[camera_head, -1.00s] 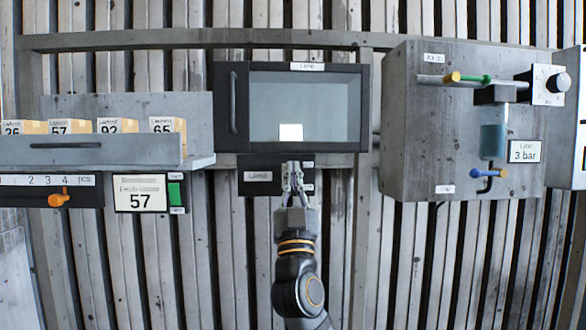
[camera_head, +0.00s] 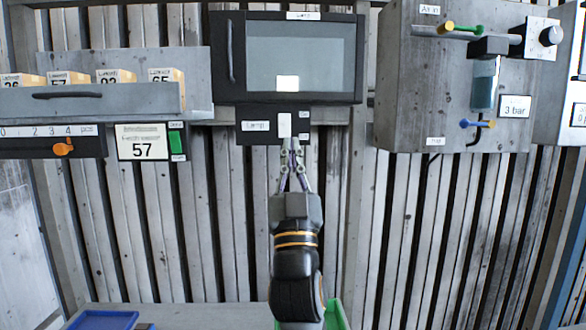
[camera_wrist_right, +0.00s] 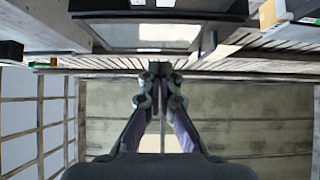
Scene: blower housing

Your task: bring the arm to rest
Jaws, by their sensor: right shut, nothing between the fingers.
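My right gripper (camera_head: 290,147) is in the middle of the head view, pointing up, with its fingers shut and nothing between them. Its fingertips appear just below or over the lower edge of a black panel (camera_head: 257,132) with a white switch; I cannot tell whether they touch it. In the right wrist view the gripper (camera_wrist_right: 158,70) also shows with its tips together. Above the panel is a dark-framed cabinet with a glass window (camera_head: 320,70) and a vertical handle. My left gripper is not in view.
A grey box with valves and a 3 bar label (camera_head: 514,106) juts out at right. A shelf (camera_head: 100,100) with cartons and a 57 display (camera_head: 142,143) is at left. A table edge (camera_head: 200,315) with a blue tray (camera_head: 103,320) and a green item (camera_head: 335,315) shows at the bottom.

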